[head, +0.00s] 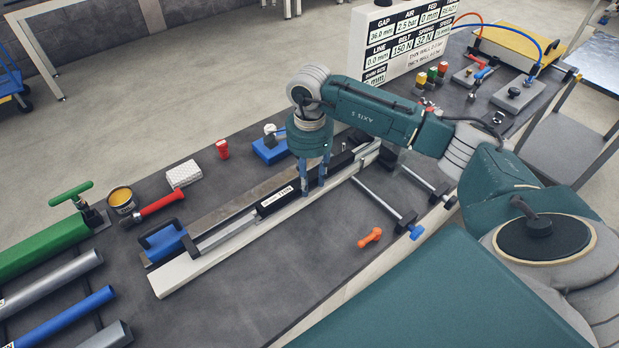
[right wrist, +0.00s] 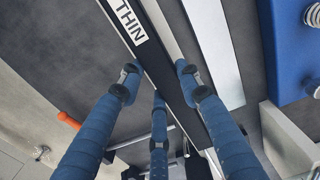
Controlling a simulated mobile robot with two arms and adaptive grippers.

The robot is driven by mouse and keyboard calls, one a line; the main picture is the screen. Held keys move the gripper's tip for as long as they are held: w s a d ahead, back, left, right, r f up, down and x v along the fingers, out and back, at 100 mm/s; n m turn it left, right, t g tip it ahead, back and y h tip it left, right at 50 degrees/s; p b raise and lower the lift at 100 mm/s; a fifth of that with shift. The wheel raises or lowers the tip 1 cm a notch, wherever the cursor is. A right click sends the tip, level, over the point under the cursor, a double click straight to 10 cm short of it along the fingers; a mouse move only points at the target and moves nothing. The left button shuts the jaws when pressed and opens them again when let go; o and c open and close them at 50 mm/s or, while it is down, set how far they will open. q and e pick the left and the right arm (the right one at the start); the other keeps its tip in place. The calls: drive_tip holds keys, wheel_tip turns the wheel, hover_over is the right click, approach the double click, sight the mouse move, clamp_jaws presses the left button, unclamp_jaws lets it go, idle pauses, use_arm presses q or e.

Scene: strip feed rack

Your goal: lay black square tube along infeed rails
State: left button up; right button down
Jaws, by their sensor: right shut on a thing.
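The black square tube (head: 275,201) is long and dark, with a white label that starts with THIN. My right gripper (head: 314,186) comes down from above with its blue fingers shut on the tube. In the right wrist view, the tube (right wrist: 162,65) runs between the gripper's blue fingers (right wrist: 158,80). The tube lines up lengthwise with a silver rail (head: 225,236) and a pale, long strip (head: 185,274) in front. I cannot tell whether the tube touches the rails or hangs just above them. Its far part is partly hidden by the fingers. My left gripper is not in view.
A blue handled block (head: 163,243) stands at the rails' near left end. Clamp bars (head: 378,197) and an orange piece (head: 370,238) lie in front. A red-handled tool (head: 155,207), a white block (head: 183,174) and a blue block (head: 270,151) stand behind. Coloured tubes (head: 60,322) lie front left.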

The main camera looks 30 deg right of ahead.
drive_tip(key=shift+f, duration=0.1)
drive_tip(key=c, duration=1.1)
unclamp_jaws()
wheel_tip(320, 180, up, 12)
